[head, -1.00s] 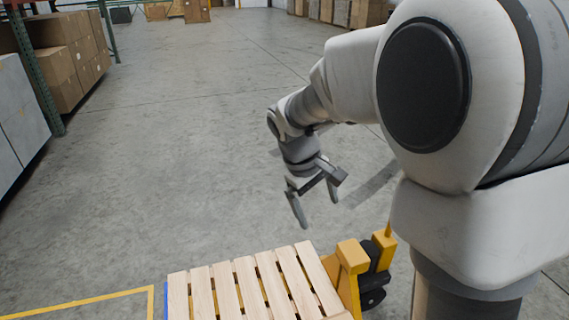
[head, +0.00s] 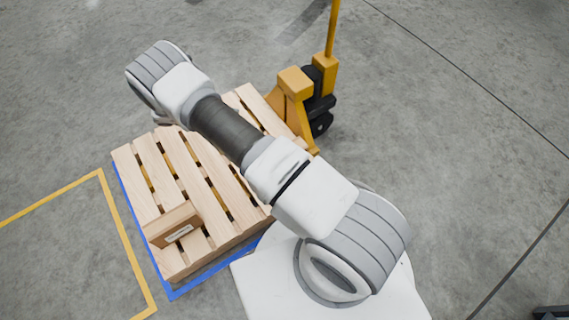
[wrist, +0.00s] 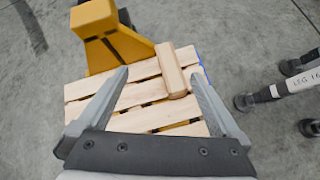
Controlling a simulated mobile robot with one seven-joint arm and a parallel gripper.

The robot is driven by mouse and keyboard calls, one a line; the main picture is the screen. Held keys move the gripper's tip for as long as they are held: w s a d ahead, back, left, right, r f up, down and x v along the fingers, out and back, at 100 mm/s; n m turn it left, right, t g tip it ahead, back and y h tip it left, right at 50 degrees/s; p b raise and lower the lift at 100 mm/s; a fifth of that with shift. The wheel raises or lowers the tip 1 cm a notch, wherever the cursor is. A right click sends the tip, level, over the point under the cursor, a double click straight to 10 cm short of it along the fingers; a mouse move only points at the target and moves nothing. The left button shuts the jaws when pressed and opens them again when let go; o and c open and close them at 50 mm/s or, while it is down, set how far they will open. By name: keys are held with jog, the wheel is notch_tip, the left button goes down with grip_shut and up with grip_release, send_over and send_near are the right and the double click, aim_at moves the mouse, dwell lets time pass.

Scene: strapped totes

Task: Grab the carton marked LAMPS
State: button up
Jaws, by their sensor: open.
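A small brown carton (head: 173,225) sits on the wooden pallet (head: 187,165), near its front left corner in the head view. A white label shows on its side, too small to read. In the wrist view a brown carton (wrist: 172,72) lies on the pallet slats (wrist: 140,95), between the fingertips in the picture and nearer the right one. I cannot tell surely that it is the same carton, and no marking is legible there. My gripper (wrist: 159,73) is open and empty, apparently above the pallet. It is hidden by my arm in the head view.
A yellow pallet jack (head: 297,90) stands at the pallet's far right end and also shows in the wrist view (wrist: 105,35). A white bar with lettering (wrist: 297,84) and dark round parts lies right of the pallet. A yellow floor line (head: 120,215) runs left of the pallet.

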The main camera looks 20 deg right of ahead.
jog(key=s+f+n+t+h+b, duration=0.2)
jog(key=s+f+n+b, duration=0.15)
jog(key=f, duration=1.55)
jog(key=shift+n, duration=0.55)
jog(key=x, duration=0.4)
jog(key=b+x, duration=0.1)
jog(key=x, duration=0.3)
jog(key=s+b+x, duration=0.1)
jog(key=x, duration=0.3)
jog(key=shift+d, duration=0.55)
jog(key=b+x, duration=0.2)
jog(key=x, duration=0.3)
jog(key=shift+w+f, duration=0.1)
jog(key=shift+f, duration=0.1)
grip_shut()
jog(key=shift+r, duration=0.15)
